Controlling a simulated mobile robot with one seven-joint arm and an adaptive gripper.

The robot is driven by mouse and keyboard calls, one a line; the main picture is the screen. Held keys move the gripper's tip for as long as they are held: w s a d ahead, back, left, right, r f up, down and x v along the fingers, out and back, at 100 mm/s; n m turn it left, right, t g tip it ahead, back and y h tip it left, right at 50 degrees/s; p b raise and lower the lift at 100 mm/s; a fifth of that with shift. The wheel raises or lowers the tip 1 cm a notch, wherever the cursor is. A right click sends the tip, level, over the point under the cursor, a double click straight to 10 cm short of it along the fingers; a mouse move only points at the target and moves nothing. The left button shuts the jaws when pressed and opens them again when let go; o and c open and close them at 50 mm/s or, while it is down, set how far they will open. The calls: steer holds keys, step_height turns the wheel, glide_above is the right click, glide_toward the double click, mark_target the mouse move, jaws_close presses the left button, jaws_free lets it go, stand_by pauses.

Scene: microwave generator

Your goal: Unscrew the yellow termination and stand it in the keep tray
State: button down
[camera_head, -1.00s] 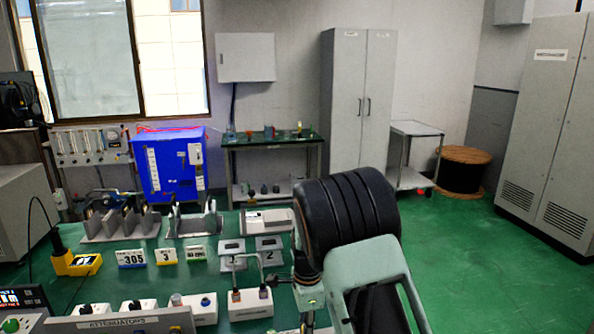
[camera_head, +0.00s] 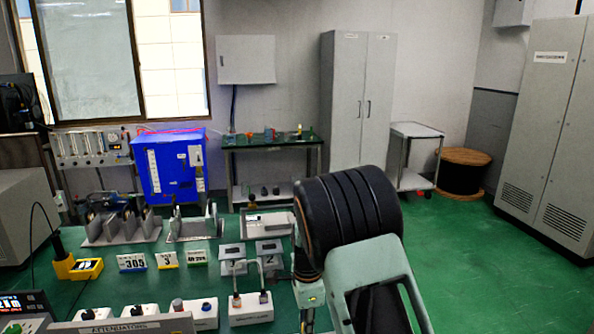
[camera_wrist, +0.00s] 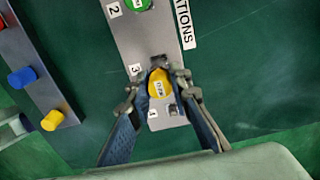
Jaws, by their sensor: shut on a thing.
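The yellow termination (camera_wrist: 159,83) shows its round, labelled end in the wrist view. It is over the grey strip (camera_wrist: 139,42) marked with numbers and a label ending in "ATIONS". My gripper (camera_wrist: 161,86) has one finger on each side of the yellow termination and is shut on it. I cannot tell whether the termination is still seated on the strip or clear of it. A green termination (camera_wrist: 138,4) is at the top of the strip, partly cut off. In the head view my arm hides the gripper and the yellow termination. I cannot identify the keep tray.
In the wrist view a grey bar (camera_wrist: 40,65) with red, blue and yellow knobs lies at the left. In the head view the bench holds white boxes (camera_head: 251,309), grey racks (camera_head: 120,230) and a yellow instrument (camera_head: 78,268). Green surface shows around the strip.

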steer(key=shift+r+p, duration=1.05)
steer(key=shift+r, duration=0.6)
steer(key=shift+s+a, duration=0.1)
steer(key=shift+s, duration=0.05)
